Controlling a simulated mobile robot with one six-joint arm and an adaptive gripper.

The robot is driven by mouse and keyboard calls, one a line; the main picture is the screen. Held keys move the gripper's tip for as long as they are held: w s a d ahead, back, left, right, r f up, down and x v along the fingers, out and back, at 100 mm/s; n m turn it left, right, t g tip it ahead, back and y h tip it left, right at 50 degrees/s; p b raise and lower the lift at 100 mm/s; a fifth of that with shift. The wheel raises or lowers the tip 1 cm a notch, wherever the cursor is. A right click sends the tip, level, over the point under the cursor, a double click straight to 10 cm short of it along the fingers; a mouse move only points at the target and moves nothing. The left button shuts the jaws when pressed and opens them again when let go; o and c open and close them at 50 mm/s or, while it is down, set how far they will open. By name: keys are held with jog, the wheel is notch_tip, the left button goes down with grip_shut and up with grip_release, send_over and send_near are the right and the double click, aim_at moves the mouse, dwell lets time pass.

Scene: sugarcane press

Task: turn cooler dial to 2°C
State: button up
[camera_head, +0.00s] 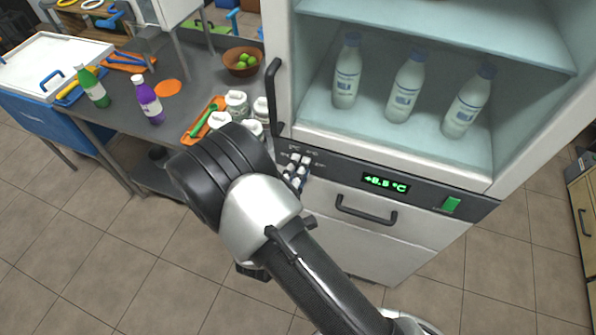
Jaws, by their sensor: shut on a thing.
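The cooler (360,240) is a white cabinet with a glass-fronted upper part and a dark control strip (335,173) below it. A green display (385,184) on the strip shows a reading in °C, roughly +8.8, though the digits are too small to be sure. My gripper (296,172) is at the left end of the strip, where pale markings show around the dial's place. It is partly hidden behind my wrist and is shut on the dial. The dial itself is mostly covered, so its angle cannot be read.
A green switch (451,205) sits at the strip's right end. A black door handle (273,98) stands just left of the glass, and a drawer handle (365,211) is below the strip. A grey table (190,80) with bottles, jars and a bowl (243,61) stands at left.

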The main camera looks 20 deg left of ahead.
dwell(0.4)
jog(key=o, duration=1.1)
jog(key=s, duration=0.8)
jog(key=s+a, duration=0.1)
jog(key=s, duration=0.3)
